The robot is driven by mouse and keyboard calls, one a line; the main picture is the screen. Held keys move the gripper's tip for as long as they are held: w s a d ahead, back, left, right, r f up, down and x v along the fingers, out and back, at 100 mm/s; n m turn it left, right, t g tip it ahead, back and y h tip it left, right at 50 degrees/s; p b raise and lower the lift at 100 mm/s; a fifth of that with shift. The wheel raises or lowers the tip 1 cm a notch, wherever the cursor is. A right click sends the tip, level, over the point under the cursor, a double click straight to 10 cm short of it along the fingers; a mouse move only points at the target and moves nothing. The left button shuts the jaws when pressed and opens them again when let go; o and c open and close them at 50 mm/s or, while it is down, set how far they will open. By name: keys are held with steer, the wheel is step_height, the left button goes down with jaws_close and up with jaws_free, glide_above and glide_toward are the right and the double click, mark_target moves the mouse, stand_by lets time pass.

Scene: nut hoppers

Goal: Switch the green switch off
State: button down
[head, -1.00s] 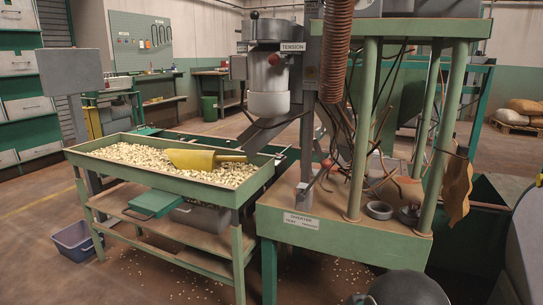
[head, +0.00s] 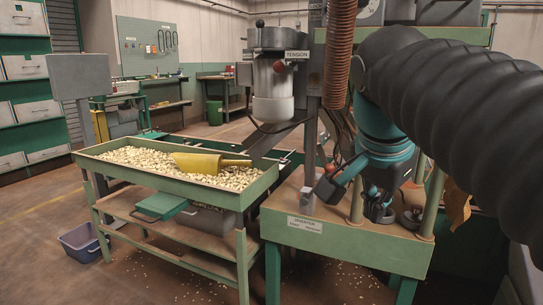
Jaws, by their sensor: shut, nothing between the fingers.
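I cannot make out a green switch in the head view. My gripper (head: 378,213) hangs from my dark and teal arm, pointing down over the green-edged machine table (head: 345,243) at the right. Its fingers are shut and hold nothing. It is in front of the table's back posts and cables. My arm hides much of the machine's right side, so a switch there would be out of sight.
A green trough (head: 118,172) of nuts with a yellow scoop (head: 205,162) stands left of the machine table. A grey hopper unit (head: 274,85) labelled TENSION has a red knob. A ribbed brown hose (head: 338,55) hangs close to my arm.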

steer(key=w+r+m+g+h+p, duration=0.1)
steer(key=w+r+m, duration=0.25)
steer(key=w, duration=0.65)
steer(key=w+r+m+g+h+p, duration=0.1)
steer(key=w+r+m, duration=0.1)
steer(key=w+r, duration=0.5)
steer(key=w+a+f+g, duration=0.1)
steer(key=w+a+f, duration=0.2)
steer(key=w+f, duration=0.6)
steer(key=w+a+f+g+p, duration=0.1)
steer(key=w+a+f, duration=0.3)
steer(key=w+f, duration=0.6)
steer(key=shift+w+f+h, duration=0.3)
steer(key=shift+w, duration=0.1)
steer(key=shift+a, duration=0.1)
